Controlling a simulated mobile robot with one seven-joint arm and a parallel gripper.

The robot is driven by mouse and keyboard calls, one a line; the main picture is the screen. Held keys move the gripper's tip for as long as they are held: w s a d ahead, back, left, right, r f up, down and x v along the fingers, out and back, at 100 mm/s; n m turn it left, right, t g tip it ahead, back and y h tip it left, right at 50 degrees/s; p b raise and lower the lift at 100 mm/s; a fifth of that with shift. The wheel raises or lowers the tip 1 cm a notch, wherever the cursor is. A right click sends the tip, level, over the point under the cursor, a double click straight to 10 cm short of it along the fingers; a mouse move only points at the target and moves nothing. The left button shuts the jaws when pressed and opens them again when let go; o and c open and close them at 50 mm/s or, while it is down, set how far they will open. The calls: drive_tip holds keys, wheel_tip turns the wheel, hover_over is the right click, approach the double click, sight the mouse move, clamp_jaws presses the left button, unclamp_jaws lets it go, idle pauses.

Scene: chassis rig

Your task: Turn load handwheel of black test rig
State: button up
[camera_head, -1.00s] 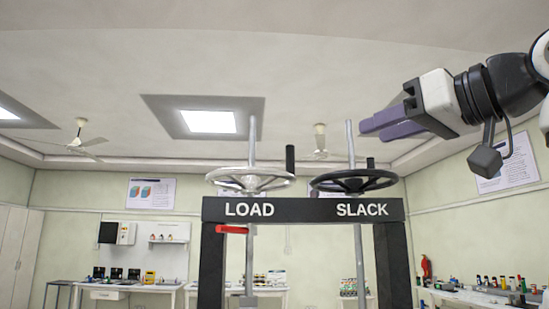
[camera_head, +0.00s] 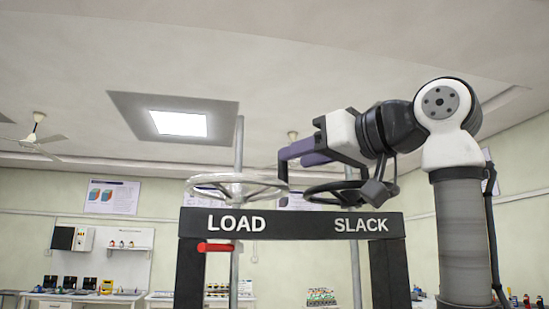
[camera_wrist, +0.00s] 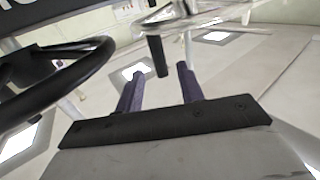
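The black test rig's top beam (camera_head: 292,224) carries white LOAD and SLACK lettering. The pale load handwheel (camera_head: 220,190) sits above LOAD on an upright rod. In the wrist view, a black upright handle (camera_wrist: 157,56) stands on the pale load wheel rim (camera_wrist: 160,24). My gripper (camera_head: 290,156), with purple fingers, reaches in from the right to the load wheel's right side. In the wrist view, my gripper (camera_wrist: 158,80) is open; the handle appears just beyond and between its fingertips. I see no clear contact.
The black slack handwheel (camera_head: 340,190) lies under my wrist, and also looms close at left in the wrist view (camera_wrist: 55,80). A red pointer (camera_head: 215,247) sits below LOAD. Upright rods (camera_head: 238,145) rise through the wheels. Benches (camera_head: 75,296) stand far behind.

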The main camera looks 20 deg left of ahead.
drive_tip(key=p+x, duration=0.1)
drive_tip(key=x, duration=0.5)
drive_tip(key=shift+w+a+p, duration=0.1)
drive_tip(key=shift+a+p, duration=0.2)
clamp_jaws()
